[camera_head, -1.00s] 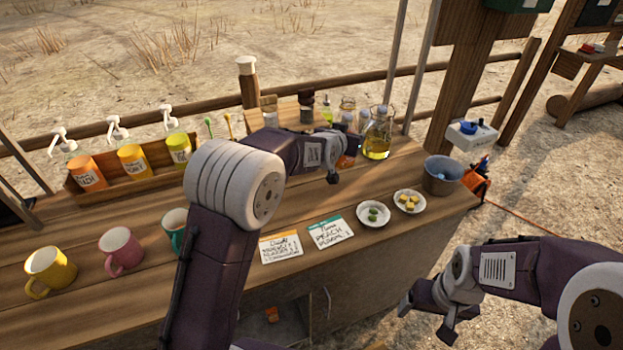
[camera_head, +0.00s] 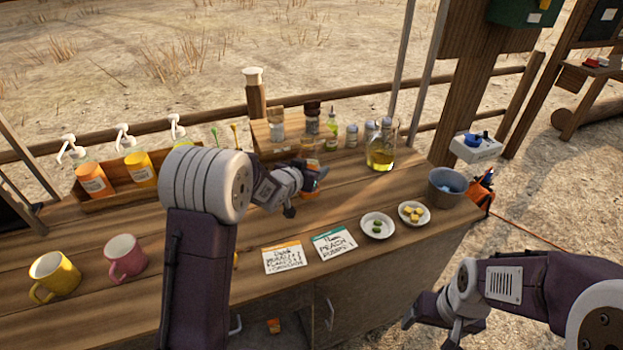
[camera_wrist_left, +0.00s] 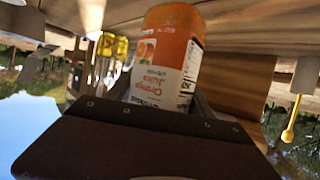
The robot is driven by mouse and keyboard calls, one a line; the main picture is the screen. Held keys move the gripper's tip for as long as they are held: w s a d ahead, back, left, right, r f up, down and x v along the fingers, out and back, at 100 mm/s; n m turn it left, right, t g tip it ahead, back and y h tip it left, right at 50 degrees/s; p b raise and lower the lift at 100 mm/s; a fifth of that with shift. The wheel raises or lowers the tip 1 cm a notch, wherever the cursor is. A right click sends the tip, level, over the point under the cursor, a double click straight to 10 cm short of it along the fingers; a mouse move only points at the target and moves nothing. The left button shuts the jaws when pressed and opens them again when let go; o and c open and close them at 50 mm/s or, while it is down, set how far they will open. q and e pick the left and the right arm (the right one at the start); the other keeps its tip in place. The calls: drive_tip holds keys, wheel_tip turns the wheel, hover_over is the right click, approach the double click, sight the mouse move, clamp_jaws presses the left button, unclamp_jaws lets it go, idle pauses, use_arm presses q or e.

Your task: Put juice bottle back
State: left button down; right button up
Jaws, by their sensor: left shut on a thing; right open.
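My left gripper (camera_head: 302,192) is shut on the orange juice bottle (camera_wrist_left: 168,62), whose orange and white label reads "Orange Juice" in the left wrist view. In the head view the gripper and wrist hide most of the bottle. It is over the middle of the wooden counter (camera_head: 345,205), in front of the small spice rack; I cannot tell whether the bottle touches the wood. My right gripper (camera_head: 428,322) is open and empty, in front of the counter at the lower right.
A wooden rack with pump bottles (camera_head: 92,180) stands at the back left. A glass jug (camera_head: 381,158) and small jars are at the back. Two plates (camera_head: 377,226), two cards (camera_head: 334,243), a grey bucket (camera_head: 444,188) and mugs (camera_head: 125,258) stand around the counter.

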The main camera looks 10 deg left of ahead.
use_arm(q)
wheel_tip(320, 180, down, 4)
drive_tip(key=shift+r+b, duration=0.15)
drive_tip(key=shift+b, duration=0.3)
drive_tip(key=shift+f, duration=0.2)
drive_tip(key=shift+c, duration=2)
unclamp_jaws()
drive_tip(key=shift+f, duration=0.1)
